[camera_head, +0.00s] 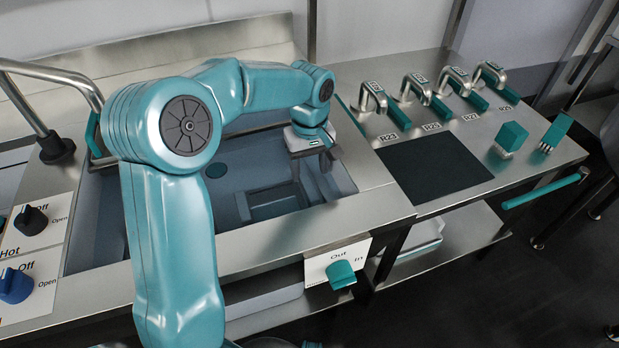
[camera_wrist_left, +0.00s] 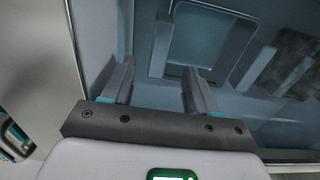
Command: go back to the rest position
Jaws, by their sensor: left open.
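My left arm, teal with grey joints, comes in from the left in the head view and arches over the sink. My left gripper (camera_head: 312,172) points down inside the steel sink (camera_head: 215,240), near its right wall. In the left wrist view, the two grey fingers of my left gripper (camera_wrist_left: 158,80) stand well apart with nothing between them. A pale recessed square (camera_wrist_left: 205,45) lies below and beyond the fingers. Whether the fingers touch the sink is hard to tell. My right gripper is not in view.
A grey block-like form (camera_head: 275,204) lies in the sink. A curved faucet (camera_head: 45,75) stands at the left, beside a panel with knobs (camera_head: 32,220). Several curved handles (camera_head: 416,88) and a dark mat (camera_head: 432,169) are on the right counter. The Out/In knob (camera_head: 341,275) juts from the front.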

